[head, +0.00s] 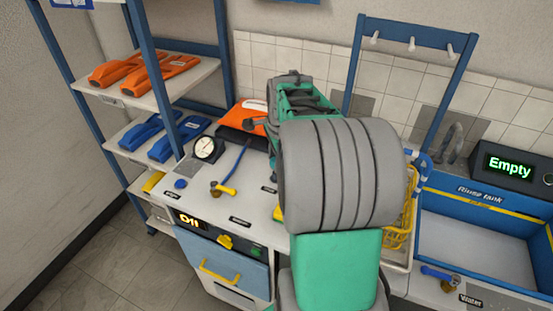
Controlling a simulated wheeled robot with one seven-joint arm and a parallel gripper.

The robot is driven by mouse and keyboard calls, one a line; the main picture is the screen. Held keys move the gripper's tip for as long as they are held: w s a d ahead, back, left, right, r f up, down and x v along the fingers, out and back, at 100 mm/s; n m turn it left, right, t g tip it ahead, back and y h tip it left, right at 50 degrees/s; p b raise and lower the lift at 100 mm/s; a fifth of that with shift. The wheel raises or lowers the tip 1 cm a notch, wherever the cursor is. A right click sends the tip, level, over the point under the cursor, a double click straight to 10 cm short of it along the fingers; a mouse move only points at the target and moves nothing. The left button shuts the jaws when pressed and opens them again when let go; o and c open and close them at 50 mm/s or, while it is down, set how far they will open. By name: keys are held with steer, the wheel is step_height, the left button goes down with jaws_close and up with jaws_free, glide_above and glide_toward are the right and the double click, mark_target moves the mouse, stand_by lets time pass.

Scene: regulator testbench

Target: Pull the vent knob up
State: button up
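A small blue round knob (181,184) stands on the white bench top (215,207), left of a yellow lever valve (225,190). I cannot read the labels, so I cannot tell whether it is the vent knob. A round dial gauge (205,148) stands behind it. An orange and white device (243,118) lies at the back of the bench, with a blue hose near it. The green and black end of my arm (300,102) is over the bench, right of this device. My fingers are hidden, so I cannot tell whether they are open or shut.
Shelves (165,85) at the left hold orange and blue devices. A blue rinse tank (490,240) and an "Empty" display (508,166) are at the right. A yellow wire basket (405,225) is partly behind my arm.

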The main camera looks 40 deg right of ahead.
jaws_close()
stand_by(0.9)
